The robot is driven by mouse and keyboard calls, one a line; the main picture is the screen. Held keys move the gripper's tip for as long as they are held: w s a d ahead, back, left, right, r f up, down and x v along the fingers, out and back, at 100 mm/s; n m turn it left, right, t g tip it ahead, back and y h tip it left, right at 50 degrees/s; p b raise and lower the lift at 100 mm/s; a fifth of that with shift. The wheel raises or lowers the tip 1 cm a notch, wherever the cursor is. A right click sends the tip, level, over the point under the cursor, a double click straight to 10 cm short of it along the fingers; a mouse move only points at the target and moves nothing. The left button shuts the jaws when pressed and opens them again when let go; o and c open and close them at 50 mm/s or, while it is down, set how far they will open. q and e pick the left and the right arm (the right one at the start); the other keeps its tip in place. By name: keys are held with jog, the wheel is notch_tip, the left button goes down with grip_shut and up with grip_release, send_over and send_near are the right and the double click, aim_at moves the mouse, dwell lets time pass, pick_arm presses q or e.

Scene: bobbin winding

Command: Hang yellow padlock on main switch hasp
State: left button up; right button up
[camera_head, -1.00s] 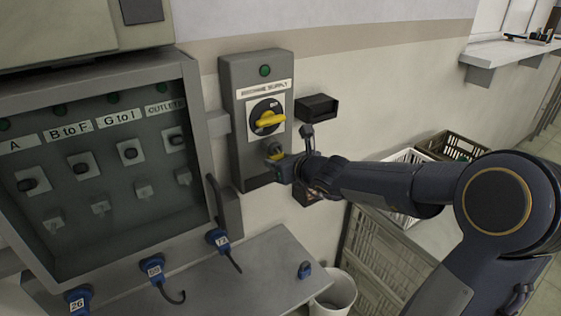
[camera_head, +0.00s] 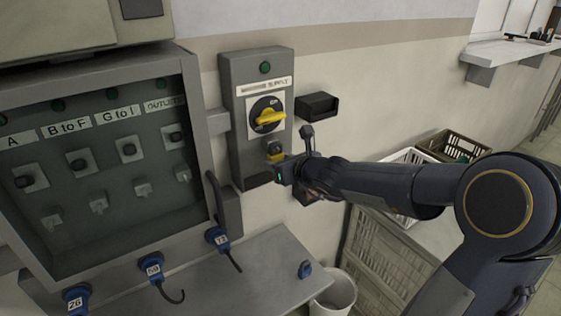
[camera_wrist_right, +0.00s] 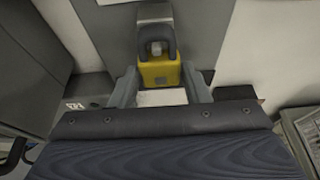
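The yellow padlock (camera_head: 275,157) is upright at the lower front of the grey main switch box (camera_head: 240,130), below the yellow rotary handle (camera_head: 269,117). In the right wrist view the padlock (camera_wrist_right: 160,74) shows its dark shackle up, against a grey metal part (camera_wrist_right: 154,14) that looks like the hasp. I cannot tell whether the shackle passes through it. My right gripper (camera_head: 281,170) is just below and in front of the padlock. Its fingers (camera_wrist_right: 161,84) stand apart on either side of the padlock's lower body and look open. My left gripper is out of view.
The glass-fronted breaker cabinet (camera_head: 192,140) is left of the switch box. A black holder (camera_head: 317,106) is on the wall at right.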

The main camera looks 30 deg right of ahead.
jog(key=o, duration=0.4)
jog(key=shift+r, duration=0.1)
jog(key=p+v, duration=0.3)
jog(key=v, duration=0.4)
jog(key=s+a+r+n+g+y, duration=0.1)
jog(key=s+a+n+g+y, duration=0.35)
jog(key=s+a+n, duration=1.2)
jog(key=s+d+f+n+g, duration=0.1)
jog(key=s+f+n, duration=0.2)
jog(key=n, duration=0.2)
jog(key=s+d+f+n+g+h, duration=0.1)
jog(key=s+d+f+n, duration=0.1)
jog(key=n, duration=0.4)
jog(key=s+d+f+n+g, duration=0.1)
jog(key=s+f+n+g, duration=0.1)
jog(key=n, duration=0.4)
jog(key=shift+s+d+f+h, duration=0.2)
jog(key=shift+s+f, duration=0.25)
jog(key=shift+s, duration=0.1)
jog(key=shift+s+d+f+h, duration=0.15)
jog(key=shift+s+f, duration=0.3)
jog(key=shift+s, duration=0.05)
